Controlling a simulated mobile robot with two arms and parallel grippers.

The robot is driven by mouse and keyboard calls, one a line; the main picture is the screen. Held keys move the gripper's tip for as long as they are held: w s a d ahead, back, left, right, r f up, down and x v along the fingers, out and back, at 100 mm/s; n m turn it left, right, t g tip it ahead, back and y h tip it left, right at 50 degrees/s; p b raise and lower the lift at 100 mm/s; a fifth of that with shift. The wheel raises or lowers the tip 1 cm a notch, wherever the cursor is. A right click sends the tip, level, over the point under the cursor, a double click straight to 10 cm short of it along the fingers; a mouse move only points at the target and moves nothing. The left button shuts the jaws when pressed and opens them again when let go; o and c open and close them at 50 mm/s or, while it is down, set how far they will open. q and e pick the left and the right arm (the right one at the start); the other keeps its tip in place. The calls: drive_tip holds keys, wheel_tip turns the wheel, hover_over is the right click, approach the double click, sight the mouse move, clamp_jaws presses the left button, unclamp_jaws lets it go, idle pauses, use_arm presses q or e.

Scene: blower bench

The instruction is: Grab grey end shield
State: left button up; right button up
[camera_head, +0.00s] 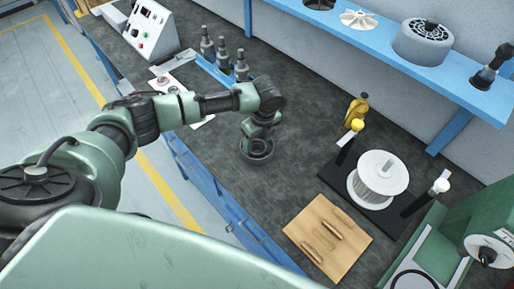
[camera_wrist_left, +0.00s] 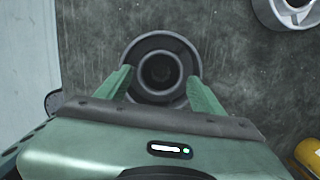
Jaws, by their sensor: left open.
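The grey end shield (camera_head: 257,158) is a dark round cup-like part lying on the dark bench top, near its front edge. In the left wrist view the end shield (camera_wrist_left: 160,43) shows as grey rings around a dark centre. My left gripper (camera_head: 254,141) points down right over it and covers part of it in the head view. In the left wrist view my left gripper (camera_wrist_left: 161,76) is open, with one green finger on each side of the shield. I cannot tell if the fingers touch its rim. My right gripper is not in view.
A yellow bottle (camera_head: 355,112), a white spool (camera_head: 379,173) and a wooden board (camera_head: 328,239) are to the right. Several dark upright tools (camera_head: 223,55) and a control box (camera_head: 147,28) stand further left. Bare bench surrounds the shield.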

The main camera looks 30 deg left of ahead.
sight(257, 148)
use_arm(q)
drive_tip(key=shift+w+a+f, duration=0.1)
drive_tip(key=shift+a+f, duration=0.05)
drive_tip(key=shift+f, duration=1.45)
drive_tip(key=shift+c, duration=0.4)
clamp_jaws()
drive_tip(key=shift+w, duration=0.1)
